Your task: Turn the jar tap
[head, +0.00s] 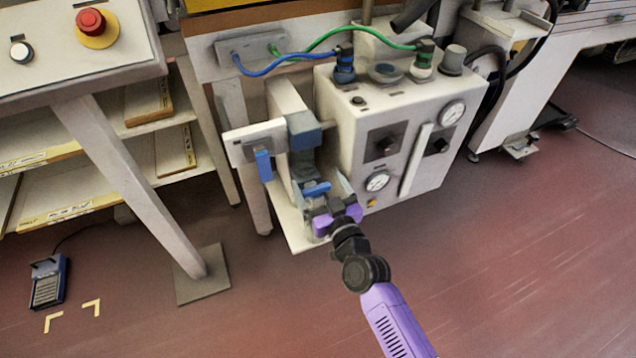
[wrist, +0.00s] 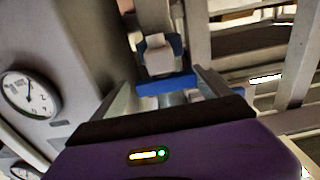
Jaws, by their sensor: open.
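A jar unit with a blue top block (head: 305,130) hangs on the left side of a white box. Below it is a blue bar (head: 316,188), which looks like the jar tap. The bar also shows crosswise in the wrist view (wrist: 165,85), under a pale block with blue sides. My gripper (head: 328,192) is open just below and in front of the jar unit. In the wrist view its two fingers (wrist: 168,86) stand either side of the bar's line. I cannot tell whether they touch it. The jar's lower part is partly hidden by my gripper.
The white box (head: 408,150) with gauges stands close on the right. A plate with a blue lever (head: 263,165) sticks out left of the jar. A table leg (head: 145,185) and shelves stand farther left. Floor is clear at the lower right.

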